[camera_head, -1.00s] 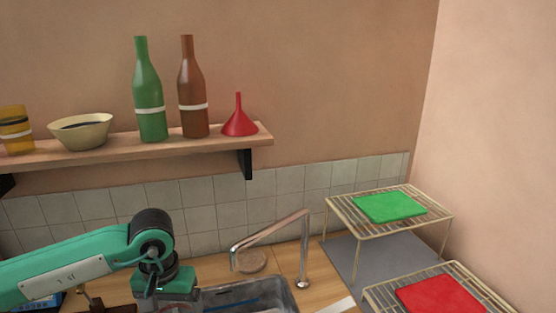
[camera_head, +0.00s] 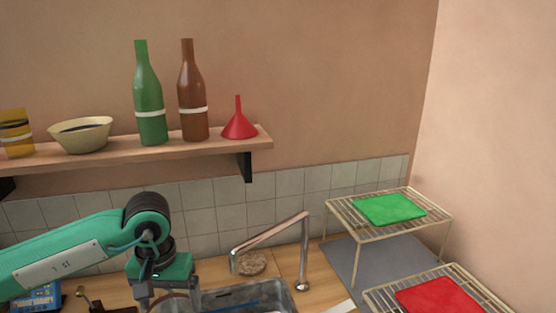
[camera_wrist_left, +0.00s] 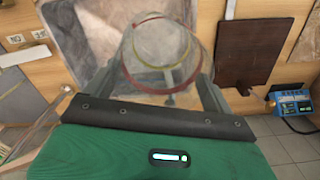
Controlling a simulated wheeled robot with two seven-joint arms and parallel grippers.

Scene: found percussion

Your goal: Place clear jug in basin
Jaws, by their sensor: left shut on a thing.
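My left gripper (camera_head: 169,299) is at the bottom edge of the head view, left of the grey basin (camera_head: 282,294). In the left wrist view, its two fingers are shut around the clear jug (camera_wrist_left: 160,52), a see-through vessel with a reddish rim and a yellowish ring. In the head view only a little of the jug's upper part shows between the fingers. In the left wrist view the basin (camera_wrist_left: 72,18) lies behind and to the left of the jug, partly seen through it. I cannot tell the jug's height over it. My right gripper is not in view.
A metal faucet (camera_head: 303,250) arches beside the basin. Wire racks with a green board (camera_head: 390,209) and a red board (camera_head: 438,297) stand at right. A shelf (camera_head: 215,146) holds bottles, a bowl and a red funnel. A blue device (camera_head: 38,298) sits at lower left.

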